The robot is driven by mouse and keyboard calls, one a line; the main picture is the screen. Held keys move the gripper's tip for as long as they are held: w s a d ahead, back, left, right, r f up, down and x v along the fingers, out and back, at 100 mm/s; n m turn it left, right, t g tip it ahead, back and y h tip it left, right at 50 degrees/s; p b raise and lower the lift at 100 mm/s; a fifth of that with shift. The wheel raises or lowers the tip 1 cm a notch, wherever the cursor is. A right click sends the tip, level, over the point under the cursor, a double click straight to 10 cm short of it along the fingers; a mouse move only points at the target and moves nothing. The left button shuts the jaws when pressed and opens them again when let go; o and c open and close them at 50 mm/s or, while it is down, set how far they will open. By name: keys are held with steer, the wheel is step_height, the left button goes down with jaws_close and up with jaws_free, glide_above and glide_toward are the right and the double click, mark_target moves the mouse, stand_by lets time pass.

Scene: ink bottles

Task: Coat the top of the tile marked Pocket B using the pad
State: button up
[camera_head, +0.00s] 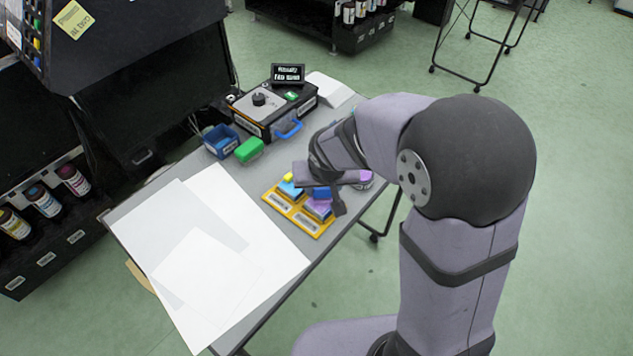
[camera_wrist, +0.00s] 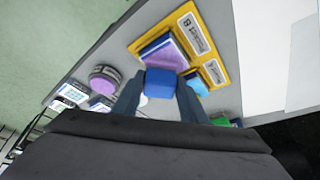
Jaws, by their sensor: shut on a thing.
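My gripper (camera_wrist: 160,92) is shut on a blue pad block (camera_wrist: 160,82); the block also shows in the head view (camera_head: 321,192). The block is over the near edge of a tile with a purple top (camera_wrist: 167,54), which also shows in the head view (camera_head: 317,209). I cannot tell whether they touch. The tile sits in a yellow tray (camera_wrist: 222,48), beside a label marked B (camera_wrist: 195,34). Purple covers much of the visible top, and a pale strip shows along one side. The pad's underside and the tile's near part are hidden.
A round purple ink pad (camera_wrist: 103,80) stands nearby. A green block (camera_head: 249,150), a blue bin (camera_head: 221,140) and a black device (camera_head: 270,112) stand behind. White sheets (camera_head: 205,250) cover the left.

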steer(key=shift+s+d, duration=0.45)
steer(key=shift+s, duration=0.05)
steer(key=shift+f, duration=0.1)
steer(key=shift+w+a+b, duration=0.4)
steer(key=shift+w+a, duration=1)
steer(key=shift+w, duration=0.05)
steer(key=shift+r, duration=0.3)
steer(key=shift+r+p, duration=2.55)
steer(key=shift+r, duration=0.35)
steer(key=shift+r+p, duration=1.3)
steer(key=shift+r, duration=0.2)
